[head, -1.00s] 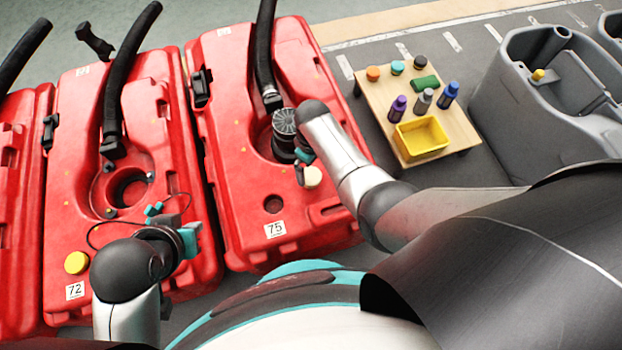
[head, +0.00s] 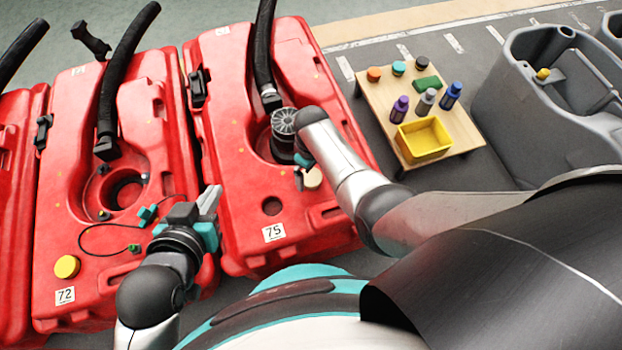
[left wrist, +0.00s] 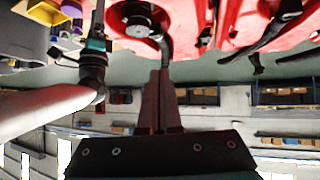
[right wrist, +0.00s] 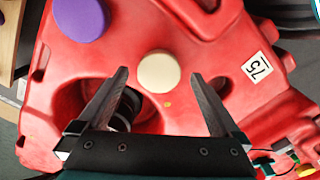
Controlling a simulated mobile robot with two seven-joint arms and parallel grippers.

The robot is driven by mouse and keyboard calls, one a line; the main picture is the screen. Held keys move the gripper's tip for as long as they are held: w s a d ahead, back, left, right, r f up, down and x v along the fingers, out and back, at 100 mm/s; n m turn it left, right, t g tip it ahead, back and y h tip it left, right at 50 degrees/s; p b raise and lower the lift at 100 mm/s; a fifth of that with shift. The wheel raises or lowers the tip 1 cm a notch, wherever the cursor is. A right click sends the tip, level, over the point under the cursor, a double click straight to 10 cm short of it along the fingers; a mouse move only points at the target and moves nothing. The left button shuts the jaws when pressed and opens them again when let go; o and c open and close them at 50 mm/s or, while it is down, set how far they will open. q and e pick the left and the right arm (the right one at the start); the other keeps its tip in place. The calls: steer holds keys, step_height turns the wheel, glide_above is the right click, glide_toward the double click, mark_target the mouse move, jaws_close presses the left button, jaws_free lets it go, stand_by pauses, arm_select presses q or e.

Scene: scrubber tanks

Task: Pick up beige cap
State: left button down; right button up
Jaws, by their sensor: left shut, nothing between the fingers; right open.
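The beige cap (head: 313,178) is a round, flat disc on the red tank marked 75, partly hidden by my right gripper in the head view. In the right wrist view the beige cap (right wrist: 159,70) shows whole, between the fingertips in the picture. My right gripper (head: 300,176) is open and points at the tank; its fingers (right wrist: 158,75) hold nothing. I cannot tell how far they are above the cap. My left gripper (head: 213,195) is shut and empty, over the gap between tanks 72 and 75. Its closed fingers also show in the left wrist view (left wrist: 158,78).
Tank 75 (head: 225,85) has a black hose and a clear-topped round part near my right gripper. A purple disc (right wrist: 75,18) sits near the beige cap. Tank 72 (head: 70,190) carries a yellow cap (head: 67,266). A small table (head: 375,95) holds bottles and a yellow bin (head: 423,138).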

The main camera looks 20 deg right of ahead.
mark_target(312, 177)
steer(key=shift+w+f+b, duration=0.1)
steer(key=shift+f+b, duration=0.6)
steer(key=shift+f, duration=0.05)
steer(key=shift+f+b, duration=0.4)
steer(key=shift+f, duration=0.05)
arm_select(q)
steer(key=shift+d+r+n+t+h+b, duration=0.1)
steer(key=shift+d+r+t+h, duration=0.4)
steer(key=shift+d+t, duration=0.35)
steer(key=shift+d+r+n+t+h+b, duration=0.15)
steer(key=shift+d+r+t+h, duration=0.4)
steer(key=shift+t, duration=0.4)
steer(key=shift+d+r+n+t+h+b, duration=0.1)
steer(key=shift+d+r+t+h, duration=0.3)
steer(key=shift+d+t, duration=0.5)
arm_select(e)
steer(key=shift+f, duration=0.45)
arm_select(q)
steer(key=shift+f, duration=0.1)
arm_select(e)
steer(key=shift+c, duration=0.2)
steer(key=c, duration=1.2)
steer(key=shift+c, duration=0.2)
arm_select(q)
steer(key=shift+w+a+f, duration=0.1)
steer(key=shift+w+a, duration=0.05)
arm_select(e)
steer(key=shift+r, duration=0.15)
